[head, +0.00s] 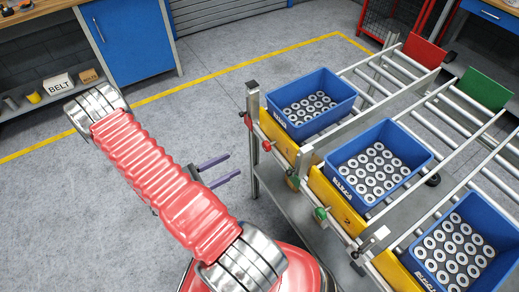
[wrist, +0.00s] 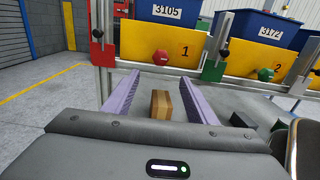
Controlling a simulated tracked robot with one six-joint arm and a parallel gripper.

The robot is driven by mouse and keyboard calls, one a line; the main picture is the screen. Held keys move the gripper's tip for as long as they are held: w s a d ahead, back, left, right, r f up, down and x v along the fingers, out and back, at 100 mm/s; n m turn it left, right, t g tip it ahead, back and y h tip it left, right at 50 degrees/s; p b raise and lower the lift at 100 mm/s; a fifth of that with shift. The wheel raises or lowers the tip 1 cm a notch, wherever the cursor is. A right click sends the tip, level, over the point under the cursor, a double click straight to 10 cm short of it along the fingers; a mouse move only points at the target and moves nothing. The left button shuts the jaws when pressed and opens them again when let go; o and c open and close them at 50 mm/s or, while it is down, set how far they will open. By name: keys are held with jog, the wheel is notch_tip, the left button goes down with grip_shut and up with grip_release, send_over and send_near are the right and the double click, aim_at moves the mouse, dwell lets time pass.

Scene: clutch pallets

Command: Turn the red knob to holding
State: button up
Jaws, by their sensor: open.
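The red knob (wrist: 161,57) sits on the yellow front plate marked 1 (wrist: 188,40) in the wrist view, below the blue bin labelled 3105. In the head view the red knob (head: 266,146) is small, on the near side of the rack. My gripper (wrist: 158,80) is open and empty, with its two purple fingers pointing at the rack. The knob appears above and between the fingertips, apart from them. In the head view my gripper (head: 232,166) is left of the rack, with a gap of floor between. I cannot read the knob's setting.
A green knob (wrist: 265,74) is on plate 2, to the right. A red block (wrist: 97,33) and a green block (wrist: 213,70) are on the frame. A wooden block (wrist: 161,105) shows low between the fingers. Blue bins (head: 311,101) of rings stand on the rack.

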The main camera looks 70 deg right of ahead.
aim_at(264, 148)
jog(key=shift+s, duration=0.1)
jog(key=shift+x, duration=6.9)
jog(key=shift+c, duration=0.6)
grip_shut()
jog(key=shift+d, duration=0.1)
